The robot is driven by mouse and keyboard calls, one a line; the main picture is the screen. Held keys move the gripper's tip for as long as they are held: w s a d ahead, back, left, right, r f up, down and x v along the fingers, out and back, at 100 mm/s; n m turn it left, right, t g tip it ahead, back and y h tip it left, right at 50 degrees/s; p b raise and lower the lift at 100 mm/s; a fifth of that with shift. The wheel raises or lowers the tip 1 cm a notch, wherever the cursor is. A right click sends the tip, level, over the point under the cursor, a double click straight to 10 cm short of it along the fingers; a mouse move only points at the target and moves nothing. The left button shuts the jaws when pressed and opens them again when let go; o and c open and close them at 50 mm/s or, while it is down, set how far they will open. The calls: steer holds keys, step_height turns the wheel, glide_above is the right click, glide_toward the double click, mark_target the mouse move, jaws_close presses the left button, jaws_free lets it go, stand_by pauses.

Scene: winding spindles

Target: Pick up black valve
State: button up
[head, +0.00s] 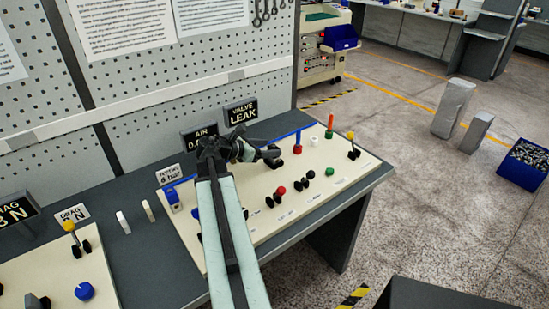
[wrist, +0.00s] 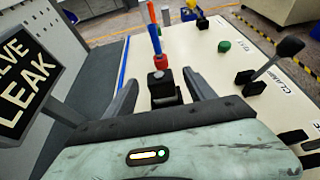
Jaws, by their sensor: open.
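My gripper (head: 276,158) is open and empty over the cream panel (head: 235,235); in the wrist view its two dark fingers (wrist: 163,97) stand apart. Ahead between them is a small black block with a red collar (wrist: 160,80), with a blue and a red upright part above it in line. The same black piece shows in the head view (head: 297,149), just right of the gripper. A black-knobbed lever on a black base (head: 307,174) stands nearer the panel's front; in the wrist view this lever (wrist: 288,48) is right of the fingers. I cannot tell which black part is the valve.
A VALVE LEAK sign (head: 241,113) stands behind the gripper.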

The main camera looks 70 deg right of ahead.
steer(key=x, duration=0.3)
steer(key=shift+s+f+b, duration=0.1)
steer(key=shift+b, duration=0.25)
jaws_close()
step_height(320, 180, up, 10)
steer(key=p, duration=1)
